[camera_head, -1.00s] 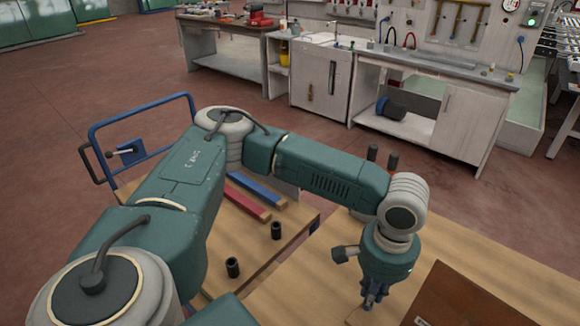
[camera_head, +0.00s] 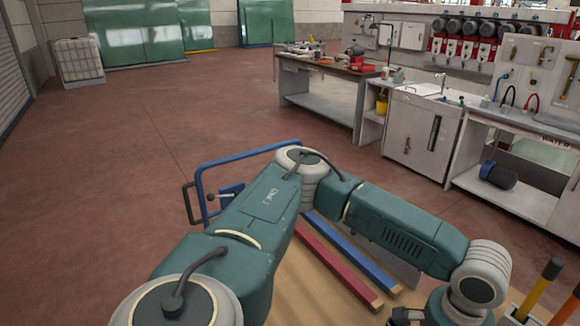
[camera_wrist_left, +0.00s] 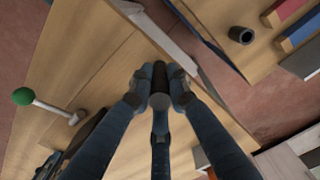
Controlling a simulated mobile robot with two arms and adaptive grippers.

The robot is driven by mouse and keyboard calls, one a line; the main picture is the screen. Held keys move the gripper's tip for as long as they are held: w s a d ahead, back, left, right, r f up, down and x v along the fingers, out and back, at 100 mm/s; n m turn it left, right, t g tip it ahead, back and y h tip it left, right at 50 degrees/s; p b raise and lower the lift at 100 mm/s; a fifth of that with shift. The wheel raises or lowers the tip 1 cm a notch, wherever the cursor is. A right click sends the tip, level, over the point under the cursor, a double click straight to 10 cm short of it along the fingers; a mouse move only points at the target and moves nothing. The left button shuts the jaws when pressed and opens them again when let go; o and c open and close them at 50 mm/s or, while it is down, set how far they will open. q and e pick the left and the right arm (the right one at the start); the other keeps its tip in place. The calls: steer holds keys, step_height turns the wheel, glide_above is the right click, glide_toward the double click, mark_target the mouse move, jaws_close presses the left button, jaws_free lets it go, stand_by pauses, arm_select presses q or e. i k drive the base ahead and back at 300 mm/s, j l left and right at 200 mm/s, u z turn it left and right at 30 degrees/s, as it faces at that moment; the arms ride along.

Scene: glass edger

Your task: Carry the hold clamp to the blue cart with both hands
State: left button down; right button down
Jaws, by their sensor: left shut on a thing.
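In the left wrist view my left gripper (camera_wrist_left: 159,88) is shut on a dark cylinder with a grey end (camera_wrist_left: 160,101). I cannot tell whether it belongs to the hold clamp. Wooden boards lie below it. In the head view my left arm crosses the blue cart, whose blue rail (camera_head: 239,156) shows behind it. The cart's wooden top carries a red bar (camera_head: 335,262) and a blue bar (camera_head: 352,255). The wrist view shows a black sleeve (camera_wrist_left: 242,35) near these bars. My right gripper is not in view.
Yellow-handled (camera_head: 541,290) and orange-handled (camera_head: 566,309) tools stand at the lower right. Workbenches (camera_head: 345,98) line the back right. The floor (camera_head: 120,160) left of the cart is clear.

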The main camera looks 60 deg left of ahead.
mark_target(282, 278)
steer(key=j+u, duration=0.2)
steer(key=j, duration=3)
